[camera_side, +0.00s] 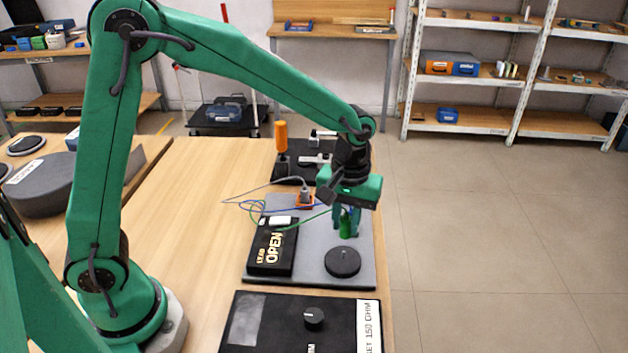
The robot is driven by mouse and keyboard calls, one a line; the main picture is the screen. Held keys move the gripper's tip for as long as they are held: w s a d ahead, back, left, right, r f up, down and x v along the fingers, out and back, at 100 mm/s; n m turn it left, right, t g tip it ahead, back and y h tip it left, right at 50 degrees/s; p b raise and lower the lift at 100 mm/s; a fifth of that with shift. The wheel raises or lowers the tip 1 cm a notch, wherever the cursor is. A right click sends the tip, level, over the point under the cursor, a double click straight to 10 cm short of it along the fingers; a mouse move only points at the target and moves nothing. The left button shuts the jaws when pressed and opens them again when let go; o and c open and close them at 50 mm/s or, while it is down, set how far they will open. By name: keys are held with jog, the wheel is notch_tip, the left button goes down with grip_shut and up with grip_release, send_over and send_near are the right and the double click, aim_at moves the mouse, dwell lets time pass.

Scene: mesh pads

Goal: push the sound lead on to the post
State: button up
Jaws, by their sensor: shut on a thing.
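My gripper (345,218) points down over the grey board (312,278) and is shut on a small green piece (346,229). A green wire runs from the left towards it, so it looks like a lead's end. The green piece is upright, just behind or above a round black base (342,262); I cannot tell whether they touch. No post shows clearly on that base. A blue wire (275,209) and a grey wire (272,183) run near an orange block with a grey connector (305,196).
A black panel with a knob (314,318) lies at the table's front. A black fixture with an orange handle (281,136) stands behind the board. The table's right edge is close to the board. Bare wood (195,215) lies to the left.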

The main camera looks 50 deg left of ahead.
aim_at(345, 235)
jog(key=shift+f, duration=2.05)
jog(key=shift+f, duration=1.55)
jog(key=o, duration=0.9)
jog(key=shift+c, duration=0.2)
jog(key=shift+w+r, duration=0.1)
jog(key=shift+r, duration=3.85)
